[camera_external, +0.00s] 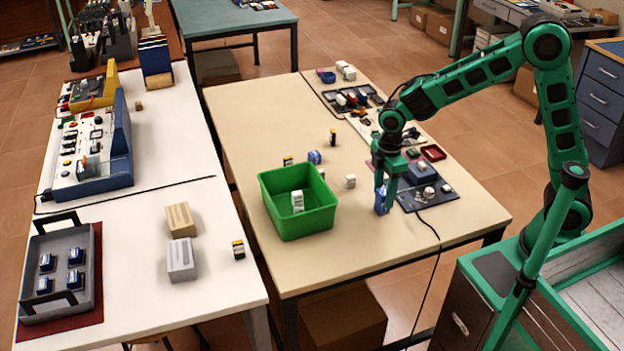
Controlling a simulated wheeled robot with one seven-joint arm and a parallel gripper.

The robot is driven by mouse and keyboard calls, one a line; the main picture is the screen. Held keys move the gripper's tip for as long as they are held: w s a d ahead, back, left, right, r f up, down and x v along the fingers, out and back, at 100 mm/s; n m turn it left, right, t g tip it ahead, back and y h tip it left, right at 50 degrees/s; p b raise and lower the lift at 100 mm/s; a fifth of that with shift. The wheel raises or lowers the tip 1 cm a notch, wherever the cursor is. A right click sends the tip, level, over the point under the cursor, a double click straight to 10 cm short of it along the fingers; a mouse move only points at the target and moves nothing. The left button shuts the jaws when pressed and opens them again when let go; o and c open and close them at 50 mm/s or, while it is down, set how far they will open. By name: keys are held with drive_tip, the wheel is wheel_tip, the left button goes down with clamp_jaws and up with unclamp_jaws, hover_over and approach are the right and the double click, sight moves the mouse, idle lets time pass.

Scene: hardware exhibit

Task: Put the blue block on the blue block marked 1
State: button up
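My gripper (383,187) points down over the right part of the cream table. A blue block (382,206) is at its fingertips, with the fingers beside its upper part. I cannot tell whether they press on it, or whether the block touches the table. A second blue block (314,157) with a pale patch sits on the table behind the green bin, to the left of my gripper and apart from it. A mark 1 cannot be read on either block at this size.
A green bin (277,217) holding a white block (297,200) stands left of my gripper. A small white block (350,181) lies between them. A dark board with parts (447,197) and its cable lie close on the right. The table's front middle is clear.

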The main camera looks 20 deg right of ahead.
sight(385, 190)
wheel_tip(385, 190, up, 12)
drive_tip(key=shift+r, duration=0.15)
idle(0.7)
drive_tip(key=w+d+r+m, duration=0.2)
drive_tip(key=d+m, duration=1)
drive_tip(key=d, duration=2.1)
drive_tip(key=s+d+f+m, duration=0.2)
drive_tip(key=s+d+m, duration=0.4)
drive_tip(key=s+d, duration=0.2)
drive_tip(key=s+d+f+m, duration=0.2)
drive_tip(key=s+d+m, duration=0.4)
drive_tip(key=s+d, duration=0.2)
drive_tip(key=shift+s+d+f, duration=0.25)
drive_tip(key=shift+s+d, duration=0.1)
drive_tip(key=shift+s, duration=0.85)
